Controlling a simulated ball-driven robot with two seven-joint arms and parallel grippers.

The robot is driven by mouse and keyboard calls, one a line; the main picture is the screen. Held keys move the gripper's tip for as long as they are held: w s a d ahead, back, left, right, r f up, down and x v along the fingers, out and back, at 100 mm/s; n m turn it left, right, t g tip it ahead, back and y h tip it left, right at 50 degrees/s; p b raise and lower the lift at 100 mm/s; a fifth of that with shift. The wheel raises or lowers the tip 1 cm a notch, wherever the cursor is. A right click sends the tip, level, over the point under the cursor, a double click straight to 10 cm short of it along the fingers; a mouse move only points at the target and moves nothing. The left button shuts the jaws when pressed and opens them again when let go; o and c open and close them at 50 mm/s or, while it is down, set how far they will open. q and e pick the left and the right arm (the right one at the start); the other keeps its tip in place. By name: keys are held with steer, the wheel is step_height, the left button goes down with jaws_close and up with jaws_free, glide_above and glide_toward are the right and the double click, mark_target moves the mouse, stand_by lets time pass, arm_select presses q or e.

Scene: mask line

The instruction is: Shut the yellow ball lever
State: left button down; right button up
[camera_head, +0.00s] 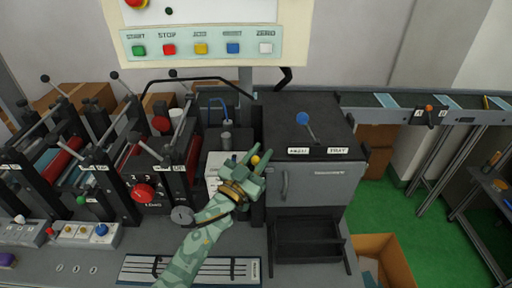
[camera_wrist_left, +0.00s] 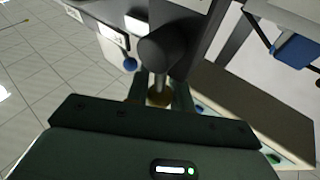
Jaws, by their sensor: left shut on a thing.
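The yellow ball of the lever (camera_head: 255,159) shows at the fingertips of my left gripper (camera_head: 247,163), in front of the machine in the middle of the head view. In the left wrist view the ball (camera_wrist_left: 158,98) looks dull gold and sits at the end of a short metal rod, between the fingers of my gripper (camera_wrist_left: 160,95). The gripper is shut on it. The rod runs up to a dark round part. My fingers and wrist hide much of the lever in the head view. My right gripper is in neither view.
A dark cabinet with a blue ball lever (camera_head: 302,118) stands just right of the gripper. Left are rollers and a red knob (camera_head: 143,192). A button panel (camera_head: 200,48) hangs above. An open cardboard box (camera_head: 384,262) stands at the lower right.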

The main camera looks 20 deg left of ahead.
arm_select(q)
steer(key=shift+d+r+m+p, duration=0.15)
steer(key=shift+r+m+p, duration=0.1)
steer(key=shift+m+p, duration=0.15)
steer(key=shift+d+f+g, duration=0.1)
steer(key=shift+f+g, duration=0.2)
steer(key=shift+g, duration=0.1)
steer(key=c, duration=1.2)
jaws_free()
steer(key=shift+w, duration=0.1)
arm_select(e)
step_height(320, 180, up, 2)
arm_select(q)
steer(key=b+v, duration=0.2)
steer(key=v, duration=1.4)
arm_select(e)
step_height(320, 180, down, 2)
arm_select(q)
steer(key=shift+f, duration=0.15)
